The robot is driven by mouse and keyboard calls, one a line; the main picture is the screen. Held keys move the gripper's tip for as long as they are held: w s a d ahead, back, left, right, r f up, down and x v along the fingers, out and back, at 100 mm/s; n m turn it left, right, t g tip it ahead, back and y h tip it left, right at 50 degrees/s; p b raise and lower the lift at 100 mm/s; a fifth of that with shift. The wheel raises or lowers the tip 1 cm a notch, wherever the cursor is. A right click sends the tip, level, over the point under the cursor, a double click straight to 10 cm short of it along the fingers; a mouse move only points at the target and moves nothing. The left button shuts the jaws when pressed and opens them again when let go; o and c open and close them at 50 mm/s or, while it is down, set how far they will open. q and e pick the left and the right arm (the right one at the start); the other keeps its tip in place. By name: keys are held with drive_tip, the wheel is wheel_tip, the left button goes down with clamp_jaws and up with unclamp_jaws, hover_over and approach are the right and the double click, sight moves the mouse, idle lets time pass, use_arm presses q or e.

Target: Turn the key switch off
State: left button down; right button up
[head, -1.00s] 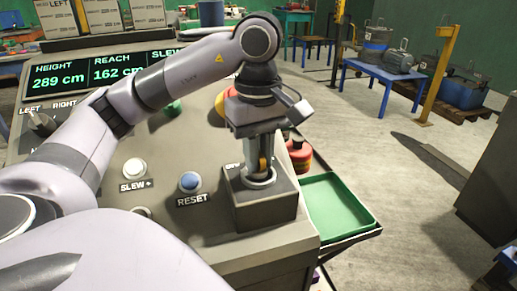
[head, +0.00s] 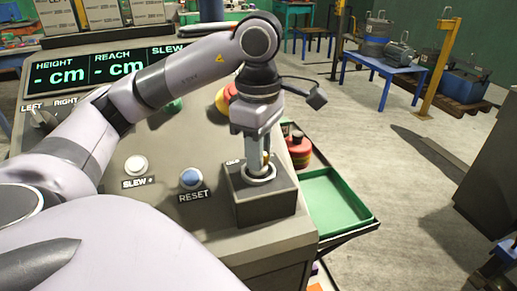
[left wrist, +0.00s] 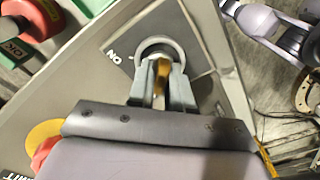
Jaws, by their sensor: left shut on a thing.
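The key switch (head: 259,177) is a round metal collar on top of a dark box (head: 265,208) at the panel's right end. My left gripper (head: 264,160) points down over it and is shut on the key. In the left wrist view the yellow-brown key (left wrist: 162,70) stands between the fingers, in front of the collar (left wrist: 162,48). An "ON" label shows left of the collar there. The display (head: 110,66) reads "- cm" for height and reach. My right gripper does not show clearly enough to place.
A blue reset button (head: 191,178) and a white slew button (head: 136,166) are left of the box. A green tray (head: 335,200) is at the right. The floor beyond is mostly clear.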

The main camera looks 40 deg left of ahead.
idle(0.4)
use_arm(q)
drive_tip(key=c, duration=1.1)
unclamp_jaws()
wheel_tip(320, 180, up, 6)
drive_tip(key=p, duration=0.3)
drive_tip(key=shift+r, duration=0.6)
